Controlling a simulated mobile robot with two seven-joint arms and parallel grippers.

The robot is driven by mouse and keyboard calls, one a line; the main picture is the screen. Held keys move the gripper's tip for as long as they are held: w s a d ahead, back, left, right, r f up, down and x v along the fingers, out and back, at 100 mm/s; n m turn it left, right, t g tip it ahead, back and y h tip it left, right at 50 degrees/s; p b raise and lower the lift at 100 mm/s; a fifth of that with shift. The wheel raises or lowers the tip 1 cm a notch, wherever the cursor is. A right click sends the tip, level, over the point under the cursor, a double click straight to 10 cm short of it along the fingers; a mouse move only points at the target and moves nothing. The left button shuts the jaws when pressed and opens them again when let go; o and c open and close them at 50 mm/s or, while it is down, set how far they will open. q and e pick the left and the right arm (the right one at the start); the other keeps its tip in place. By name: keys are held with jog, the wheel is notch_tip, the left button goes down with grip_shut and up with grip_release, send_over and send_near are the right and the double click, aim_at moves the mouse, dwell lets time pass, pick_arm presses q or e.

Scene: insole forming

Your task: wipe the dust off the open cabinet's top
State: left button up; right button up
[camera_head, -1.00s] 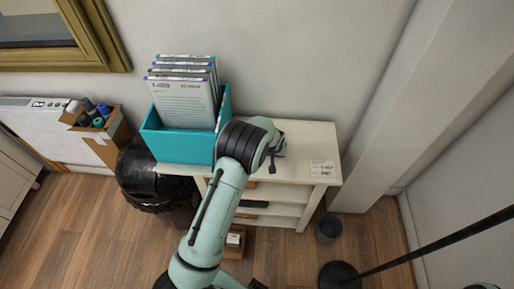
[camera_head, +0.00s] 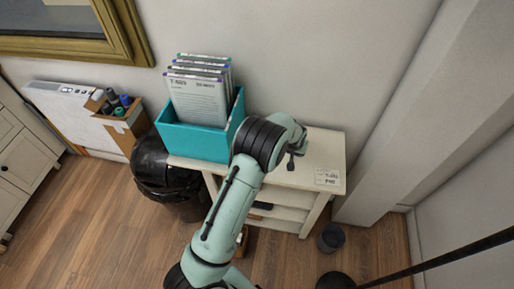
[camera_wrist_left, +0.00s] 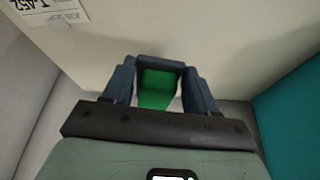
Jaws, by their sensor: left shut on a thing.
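The cream open cabinet (camera_head: 320,150) stands against the wall, with open shelves in front. Its pale top also fills much of the left wrist view (camera_wrist_left: 215,45). No dust stands out on it. My left gripper (camera_wrist_left: 160,75) is shut on a green block-like thing (camera_wrist_left: 157,88), which shows between its dark fingers. In the head view my arm reaches over the top, and its wrist hides the fingers and the green thing. Whether the green thing touches the top I cannot tell. My right gripper is in neither view.
A teal box (camera_head: 200,140) of upright document sleeves takes up the top's left part. A printed label (camera_head: 327,177) lies at its front right corner. A black bin (camera_head: 160,175) stands left of the cabinet, a small grey bin (camera_head: 331,238) to its right. A wall pillar rises at right.

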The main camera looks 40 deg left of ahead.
pick_arm(q)
jog(key=shift+r+p, duration=0.5)
jog(key=shift+r, duration=1.05)
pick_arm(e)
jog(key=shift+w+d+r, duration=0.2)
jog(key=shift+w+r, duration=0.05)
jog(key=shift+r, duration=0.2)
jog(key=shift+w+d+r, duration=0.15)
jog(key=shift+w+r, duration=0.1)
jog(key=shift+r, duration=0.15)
pick_arm(q)
jog(key=shift+f, duration=0.1)
